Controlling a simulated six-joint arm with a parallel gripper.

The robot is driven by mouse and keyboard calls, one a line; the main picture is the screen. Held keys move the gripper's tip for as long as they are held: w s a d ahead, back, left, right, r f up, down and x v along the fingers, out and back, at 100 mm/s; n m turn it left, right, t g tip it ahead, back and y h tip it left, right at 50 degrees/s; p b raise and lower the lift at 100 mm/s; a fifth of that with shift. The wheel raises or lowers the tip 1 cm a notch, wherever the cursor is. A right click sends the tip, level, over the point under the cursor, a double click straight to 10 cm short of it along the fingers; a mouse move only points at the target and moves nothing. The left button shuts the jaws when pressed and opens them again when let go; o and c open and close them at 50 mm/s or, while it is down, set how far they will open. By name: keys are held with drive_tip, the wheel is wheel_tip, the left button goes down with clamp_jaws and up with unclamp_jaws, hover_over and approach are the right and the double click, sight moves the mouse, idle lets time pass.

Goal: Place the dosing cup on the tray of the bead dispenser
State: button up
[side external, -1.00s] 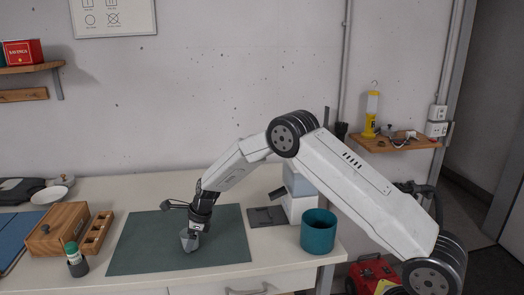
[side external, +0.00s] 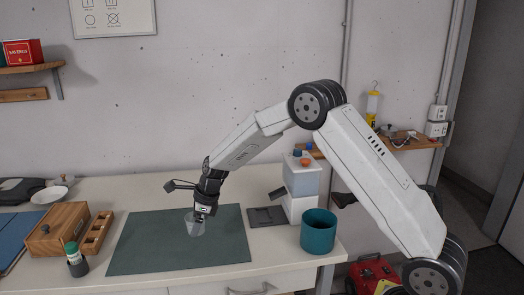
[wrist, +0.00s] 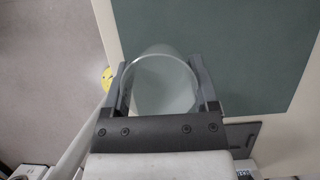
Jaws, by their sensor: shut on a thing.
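The dosing cup (side external: 195,226) is a small translucent cup at my gripper (side external: 200,213), over the green mat. My gripper is shut on the cup; in the wrist view the cup (wrist: 162,85) sits between the two fingers (wrist: 165,95), its round rim facing the camera. Whether the cup's base touches the mat is hard to tell. The bead dispenser (side external: 302,178) is a white and pale-blue box with an orange knob, standing at the right of the mat. Its dark grey tray (side external: 267,217) lies flat to the left of its base and looks empty.
The green mat (side external: 150,245) is otherwise bare. A teal bin (side external: 318,232) stands in front of the dispenser. A wooden box (side external: 57,230), a slotted wooden holder (side external: 96,234) and a green-capped bottle (side external: 74,258) stand on the left of the table.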

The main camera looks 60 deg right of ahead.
sight(281, 189)
drive_tip(key=s+r, duration=0.5)
drive_tip(key=s, duration=0.5)
drive_tip(key=shift+s+r, duration=0.15)
drive_tip(key=shift+r, duration=0.15)
idle(0.5)
drive_tip(key=w+d+f+m+g+h, duration=0.2)
drive_tip(key=d+m+h, duration=0.1)
drive_tip(key=d+m, duration=0.9)
drive_tip(key=w+d+f+m+g+h, duration=0.2)
drive_tip(key=d+m, duration=1)
drive_tip(key=m, duration=0.7)
drive_tip(key=shift+w+d+f+m+g+h, duration=0.25)
drive_tip(key=shift+w+g+h, duration=0.35)
drive_tip(key=shift+h, duration=0.6)
drive_tip(key=shift+a, duration=0.1)
